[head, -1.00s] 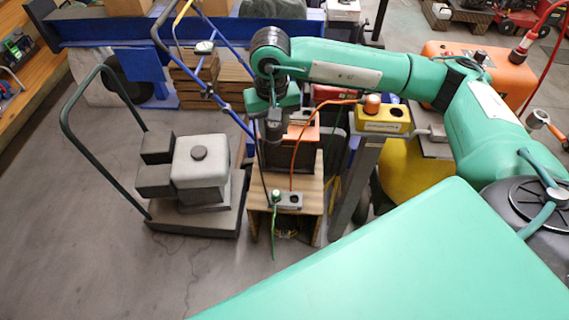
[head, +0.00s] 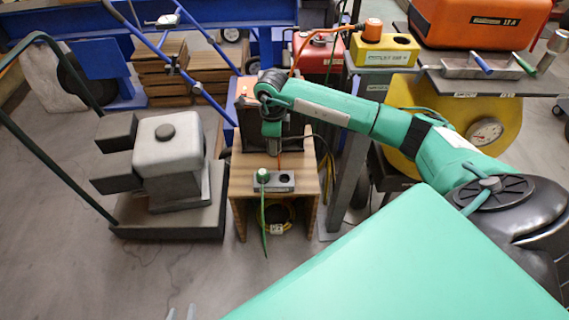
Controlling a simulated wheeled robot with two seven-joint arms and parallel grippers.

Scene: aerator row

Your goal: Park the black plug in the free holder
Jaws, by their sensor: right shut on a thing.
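My right gripper (head: 273,152) points down above the wooden stand (head: 240,188), just behind and above a grey two-place holder (head: 284,188). It is shut; a black cable (head: 318,138) arcs away to the right from it, and the black plug itself is too small or hidden to make out. A green plug (head: 263,175) sits in the left place of the grey holder; its right place looks empty. A yellow holder (head: 385,57) holds an orange plug (head: 372,30) on its left; its right hole is empty.
A grey trolley (head: 165,228) with a grey tank (head: 168,158) stands to the left. A grey post carries the yellow holder at the right of the stand. An orange case (head: 480,22) and a tool tray (head: 485,68) are at the back right. An orange cable hangs behind my right arm.

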